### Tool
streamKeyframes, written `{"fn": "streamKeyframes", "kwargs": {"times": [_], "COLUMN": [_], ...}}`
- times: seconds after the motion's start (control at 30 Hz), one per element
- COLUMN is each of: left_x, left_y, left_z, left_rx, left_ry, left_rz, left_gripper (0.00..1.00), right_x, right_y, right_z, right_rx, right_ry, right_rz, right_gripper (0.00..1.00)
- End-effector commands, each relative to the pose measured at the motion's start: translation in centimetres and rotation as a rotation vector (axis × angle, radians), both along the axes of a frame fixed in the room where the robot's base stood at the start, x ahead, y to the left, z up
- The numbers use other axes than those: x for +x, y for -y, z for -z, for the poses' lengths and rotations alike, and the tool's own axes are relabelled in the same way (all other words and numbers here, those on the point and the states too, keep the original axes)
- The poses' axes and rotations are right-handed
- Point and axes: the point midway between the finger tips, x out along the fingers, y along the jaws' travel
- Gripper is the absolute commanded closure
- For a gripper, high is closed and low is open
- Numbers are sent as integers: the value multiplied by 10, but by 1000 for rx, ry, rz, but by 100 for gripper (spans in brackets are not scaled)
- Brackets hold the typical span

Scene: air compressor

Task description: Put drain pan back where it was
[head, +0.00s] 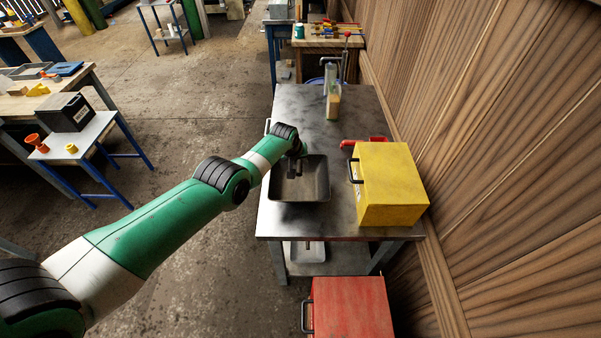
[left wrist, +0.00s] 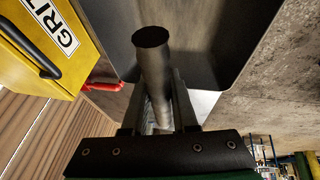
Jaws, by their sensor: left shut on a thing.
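The drain pan (head: 302,187) is a dark, shallow, roughly square tray over the front left of the metal workbench. In the head view I cannot tell whether it rests on the top or hangs just above it. My left gripper (head: 295,164) reaches in from the left at the pan's far side. In the left wrist view the gripper (left wrist: 157,88) is shut on the pan's dark round handle (left wrist: 151,48), and the pan's grey surface (left wrist: 225,40) fills the top of the picture. My right gripper is not in view.
A yellow box (head: 392,185) stands right of the pan, with a red tool (head: 363,142) behind it. A bottle (head: 333,103) stands farther back on the workbench (head: 293,101). A red box (head: 350,308) is below in front. A wooden wall borders the right side.

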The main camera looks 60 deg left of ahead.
Motion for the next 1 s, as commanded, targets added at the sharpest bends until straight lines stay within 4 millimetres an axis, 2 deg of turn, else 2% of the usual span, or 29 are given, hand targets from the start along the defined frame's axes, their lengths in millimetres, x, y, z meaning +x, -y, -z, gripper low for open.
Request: {"fn": "streamKeyframes", "kwargs": {"times": [0.03, 0.07, 0.47, 0.5, 0.63, 0.67, 1.0], "left_x": [-1, -1, -1, -1, -1, -1, -1], "left_y": [1, 1, 1, 1, 1, 1, 1], "left_z": [22, 25, 27, 27, 26, 26, 21], "left_rx": [-1, -1, -1, -3, -3, -3, -2], "left_ry": [-2, -2, -2, -4, -4, -4, -2], "left_rz": [0, 0, 0, 0, 0, 0, 0], "left_gripper": [100, 100, 100, 70, 46, 43, 43], "right_x": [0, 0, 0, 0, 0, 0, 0], "right_y": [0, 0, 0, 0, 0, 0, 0], "right_z": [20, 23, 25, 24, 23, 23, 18], "right_rx": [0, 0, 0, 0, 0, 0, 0], "right_ry": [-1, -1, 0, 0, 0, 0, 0], "right_rz": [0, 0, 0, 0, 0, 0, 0], "right_gripper": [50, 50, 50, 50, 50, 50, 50]}}
